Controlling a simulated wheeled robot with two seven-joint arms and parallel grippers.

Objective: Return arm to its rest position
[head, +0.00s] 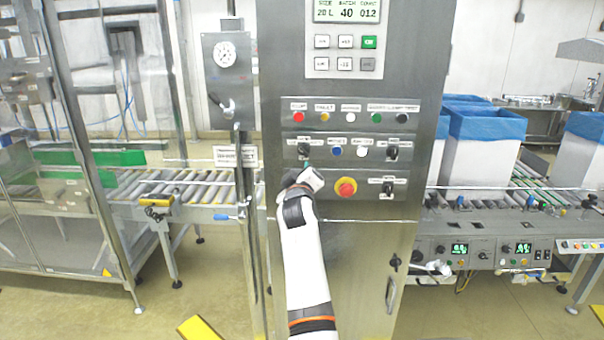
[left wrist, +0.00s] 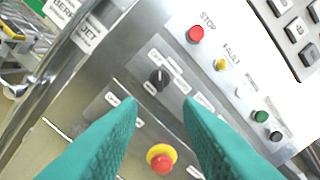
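My left arm (head: 303,255) reaches up from the bottom of the head view to the steel control cabinet (head: 355,255). My left gripper (head: 307,166) is in front of the button panel, just below a black rotary knob (head: 304,148). In the left wrist view its two teal fingers (left wrist: 160,105) are spread apart with nothing between them. The black knob (left wrist: 159,79) shows beyond the fingertips, apart from them. A red emergency stop on a yellow ring (left wrist: 161,158) lies lower between the fingers. My right gripper is not in view.
The emergency stop (head: 345,188) is close right of my gripper. A gauge post (head: 228,85) and roller conveyor (head: 195,190) are at left. White boxes with blue liners (head: 485,150) stand on the right conveyor. Floor in front of the left conveyor is mostly open.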

